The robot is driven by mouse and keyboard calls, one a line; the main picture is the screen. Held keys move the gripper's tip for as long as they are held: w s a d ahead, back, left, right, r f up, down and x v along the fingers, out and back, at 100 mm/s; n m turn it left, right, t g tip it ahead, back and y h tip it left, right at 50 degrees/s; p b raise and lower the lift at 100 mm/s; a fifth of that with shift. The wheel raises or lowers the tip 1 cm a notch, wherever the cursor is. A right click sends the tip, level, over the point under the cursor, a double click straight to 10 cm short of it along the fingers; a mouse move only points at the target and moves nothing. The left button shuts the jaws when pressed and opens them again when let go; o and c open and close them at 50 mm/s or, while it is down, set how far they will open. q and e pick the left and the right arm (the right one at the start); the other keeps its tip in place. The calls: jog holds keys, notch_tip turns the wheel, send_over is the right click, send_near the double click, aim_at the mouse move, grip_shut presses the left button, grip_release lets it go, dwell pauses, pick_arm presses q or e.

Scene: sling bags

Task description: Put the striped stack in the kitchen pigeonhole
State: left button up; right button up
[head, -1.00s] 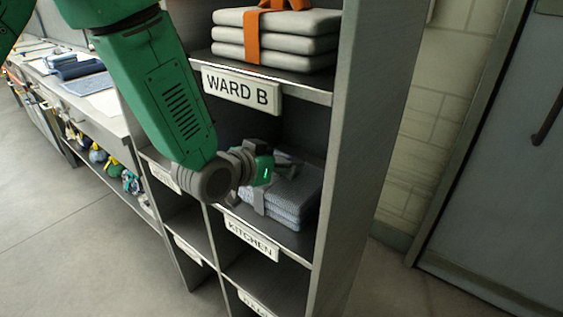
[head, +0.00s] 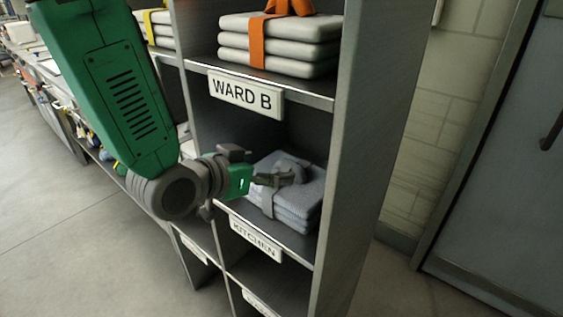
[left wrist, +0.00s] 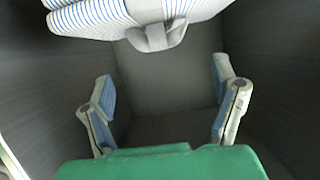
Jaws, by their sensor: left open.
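The striped stack (head: 298,197) of folded cloth, tied with a grey band, rests in the pigeonhole above the KITCHEN label (head: 255,239). In the left wrist view the stack (left wrist: 95,17) shows blue and white stripes at the top edge, with its grey knot (left wrist: 157,36) hanging toward the gripper. My left gripper (head: 285,177) is at the mouth of this pigeonhole, close to the knot in the head view. In the left wrist view its fingers (left wrist: 165,97) are spread wide with nothing between them, apart from the stack. My right gripper is not in view.
The WARD B pigeonhole above holds a white stack (head: 280,42) with an orange band. The shelf's right side panel (head: 362,140) bounds the kitchen pigeonhole. A grey door (head: 500,160) stands at the right, and the floor (head: 60,220) at left is clear.

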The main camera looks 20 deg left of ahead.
pick_arm(q)
jog(key=s+a+f+n+g+y+p, duration=0.1)
jog(key=s+f+g, duration=0.3)
jog(key=s+f, duration=0.5)
jog(key=s+a+f+n+g+y+p, duration=0.1)
jog(key=s+a+f+g, duration=0.3)
jog(key=s+f, duration=0.5)
jog(key=s+a+f+n+g+y+p, duration=0.1)
jog(key=s+a+f+g+y+p, duration=0.1)
jog(key=s+f, duration=0.7)
jog(key=shift+s+a+f+g+y, duration=0.35)
jog(key=shift+s+a+g, duration=0.4)
jog(key=shift+s+g, duration=0.2)
